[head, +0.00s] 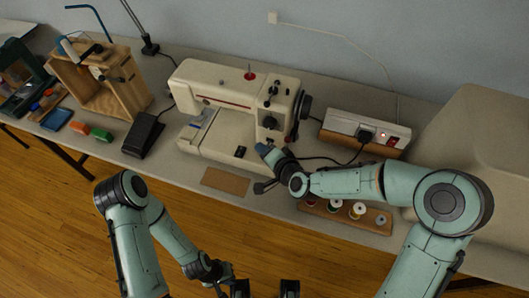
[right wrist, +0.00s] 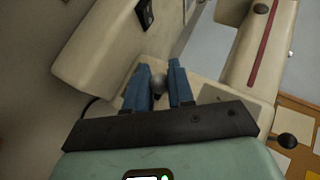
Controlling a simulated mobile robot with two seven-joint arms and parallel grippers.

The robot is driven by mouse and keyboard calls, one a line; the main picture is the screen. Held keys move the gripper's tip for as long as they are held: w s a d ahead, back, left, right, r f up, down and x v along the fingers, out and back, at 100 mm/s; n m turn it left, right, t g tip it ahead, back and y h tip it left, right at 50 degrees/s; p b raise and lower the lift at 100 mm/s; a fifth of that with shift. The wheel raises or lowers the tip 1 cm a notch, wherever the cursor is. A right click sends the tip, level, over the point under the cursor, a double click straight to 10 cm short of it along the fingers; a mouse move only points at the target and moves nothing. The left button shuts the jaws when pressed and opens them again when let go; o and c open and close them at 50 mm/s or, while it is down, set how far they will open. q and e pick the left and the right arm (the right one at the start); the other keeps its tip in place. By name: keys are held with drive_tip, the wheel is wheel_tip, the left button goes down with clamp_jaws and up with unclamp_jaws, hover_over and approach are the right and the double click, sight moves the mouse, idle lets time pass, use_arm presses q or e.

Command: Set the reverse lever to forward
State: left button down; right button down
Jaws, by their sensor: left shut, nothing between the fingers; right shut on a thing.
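The cream sewing machine (head: 225,132) stands on the table in the head view. My right gripper (head: 262,149) is at the lower part of its right-hand pillar. My left gripper (head: 222,286) is low at the bottom edge of the head view, away from the machine, shut and empty.
A black foot pedal (head: 144,134) lies left of the machine. A power strip (head: 366,132) with a red switch is to the right. A spool rack (head: 345,212) lies below my right forearm. A brown card (head: 225,181) lies at the table's front edge.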

use_arm(q)
drive_tip(key=shift+w+r+p, duration=0.35)
drive_tip(key=shift+r+p, duration=0.15)
drive_tip(key=shift+r, duration=0.25)
use_arm(e)
drive_tip(key=shift+w+r+m+g, duration=0.25)
drive_tip(key=shift+r+m+g, duration=0.25)
drive_tip(key=shift+r+g, duration=0.2)
use_arm(q)
drive_tip(key=shift+w, duration=0.1)
use_arm(e)
drive_tip(key=c, duration=1)
unclamp_jaws()
drive_tip(key=shift+f, duration=0.1)
drive_tip(key=shift+c, duration=0.2)
use_arm(q)
drive_tip(key=w+r+p, duration=0.4)
drive_tip(key=r, duration=0.1)
drive_tip(key=shift+w+r+t, duration=0.2)
drive_tip(key=shift+r+t, duration=0.1)
drive_tip(key=shift+r, duration=0.05)
use_arm(e)
drive_tip(key=v, duration=1.3)
drive_tip(key=shift+d, duration=0.2)
use_arm(q)
drive_tip(key=shift+s, duration=0.15)
